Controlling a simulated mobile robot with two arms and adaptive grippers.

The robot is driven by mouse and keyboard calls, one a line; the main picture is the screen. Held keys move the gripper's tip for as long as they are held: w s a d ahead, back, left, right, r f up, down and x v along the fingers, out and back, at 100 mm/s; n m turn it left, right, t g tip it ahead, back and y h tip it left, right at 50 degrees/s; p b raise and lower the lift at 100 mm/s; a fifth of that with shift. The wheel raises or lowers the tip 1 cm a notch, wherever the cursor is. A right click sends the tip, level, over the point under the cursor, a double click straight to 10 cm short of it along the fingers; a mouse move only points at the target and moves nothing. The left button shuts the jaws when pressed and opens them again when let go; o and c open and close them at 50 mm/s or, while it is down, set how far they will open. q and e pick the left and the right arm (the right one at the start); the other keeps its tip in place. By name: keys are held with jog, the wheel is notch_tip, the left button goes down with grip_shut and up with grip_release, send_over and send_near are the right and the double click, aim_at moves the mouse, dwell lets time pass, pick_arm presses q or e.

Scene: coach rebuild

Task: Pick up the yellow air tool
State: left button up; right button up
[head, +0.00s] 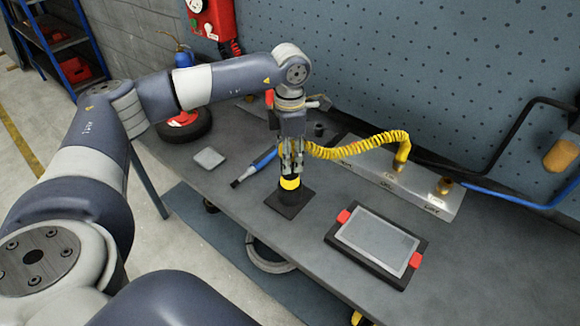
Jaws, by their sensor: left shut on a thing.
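The yellow air tool (290,183) stands upright with its black lower end at a dark square pad (281,207) on the workbench. My left gripper (291,172) points down from above and is shut on the tool's upper part, so that part is mostly hidden. A coiled yellow hose (362,147) runs from beside the gripper to a brass fitting on a metal rail. I cannot tell whether the tool touches the pad. My right gripper is not in view.
A tablet with red corner clips (378,245) lies on the bench (462,262) at the right front. A blue-handled brush (262,160) and a grey square block (209,157) lie left of the pad. The metal rail (440,205) runs along the back.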

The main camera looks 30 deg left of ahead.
pick_arm(q)
jog(key=shift+w, duration=0.1)
jog(key=shift+r+b, duration=0.35)
jog(key=shift+r, duration=0.3)
notch_tip(320, 180, up, 8)
jog(key=shift+r+b, duration=0.1)
jog(key=shift+b, duration=0.95)
jog(key=shift+r, duration=0.7)
notch_tip(320, 180, up, 6)
jog(key=p, duration=0.5)
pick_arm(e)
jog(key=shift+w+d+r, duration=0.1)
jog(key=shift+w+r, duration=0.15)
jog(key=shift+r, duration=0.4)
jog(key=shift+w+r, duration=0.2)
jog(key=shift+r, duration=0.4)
pick_arm(q)
jog(key=shift+r, duration=0.1)
